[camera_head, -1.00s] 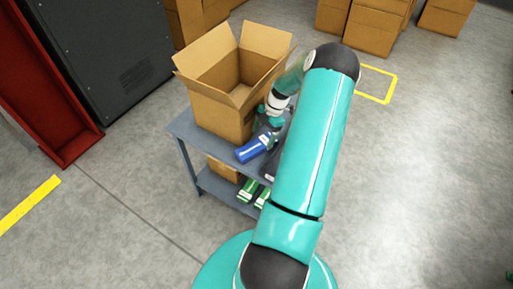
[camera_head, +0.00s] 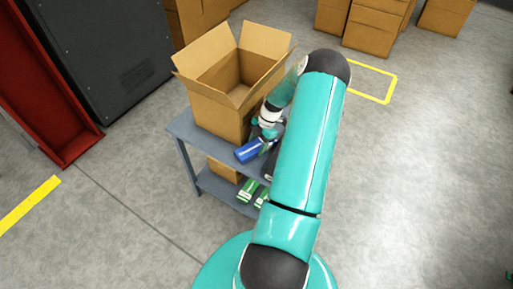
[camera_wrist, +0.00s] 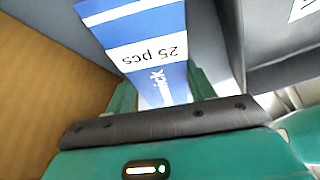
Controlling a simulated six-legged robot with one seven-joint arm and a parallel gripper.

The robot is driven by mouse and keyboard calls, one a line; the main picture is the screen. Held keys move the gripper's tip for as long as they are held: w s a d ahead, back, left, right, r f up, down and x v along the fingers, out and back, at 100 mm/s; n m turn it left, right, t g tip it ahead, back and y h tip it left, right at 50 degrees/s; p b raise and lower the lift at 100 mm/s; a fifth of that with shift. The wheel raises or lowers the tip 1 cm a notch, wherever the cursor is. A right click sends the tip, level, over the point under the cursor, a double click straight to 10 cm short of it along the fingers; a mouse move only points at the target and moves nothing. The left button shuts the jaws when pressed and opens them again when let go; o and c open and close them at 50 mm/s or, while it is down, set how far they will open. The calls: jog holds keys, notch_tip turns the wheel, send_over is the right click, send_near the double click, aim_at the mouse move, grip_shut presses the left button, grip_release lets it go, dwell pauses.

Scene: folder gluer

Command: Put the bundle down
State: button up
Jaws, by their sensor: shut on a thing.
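The bundle (camera_head: 249,151) is a blue and white pack; its "25 pcs" label shows in the wrist view (camera_wrist: 145,45). My gripper (camera_wrist: 160,95) is shut on the bundle, with a green finger on each side of it. In the head view my gripper (camera_head: 268,138) is at the cart's top, in front of the open carton. The bundle is over the top shelf of the grey cart (camera_head: 182,128), near its front edge. I cannot tell whether it touches the shelf. My arm hides part of the cart's right side.
An open cardboard box (camera_head: 215,112) stands on the cart's top, close behind my gripper. Green packs (camera_head: 248,189) and a small carton (camera_head: 222,170) are on the lower shelf. A dark cabinet (camera_head: 105,60) stands at left. Stacked boxes (camera_head: 370,30) are at the back.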

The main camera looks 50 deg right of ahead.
aim_at(258, 145)
jog(key=shift+s+r, duration=0.2)
jog(key=shift+r, duration=0.2)
notch_tip(258, 145, up, 6)
jog(key=shift+d+r, duration=0.1)
jog(key=shift+r, duration=0.1)
jog(key=s, duration=0.6)
jog(key=s+d, duration=0.1)
jog(key=s, duration=1.2)
jog(key=shift+s+d+f, duration=0.1)
jog(key=shift+s+d, duration=0.2)
jog(key=shift+d, duration=0.05)
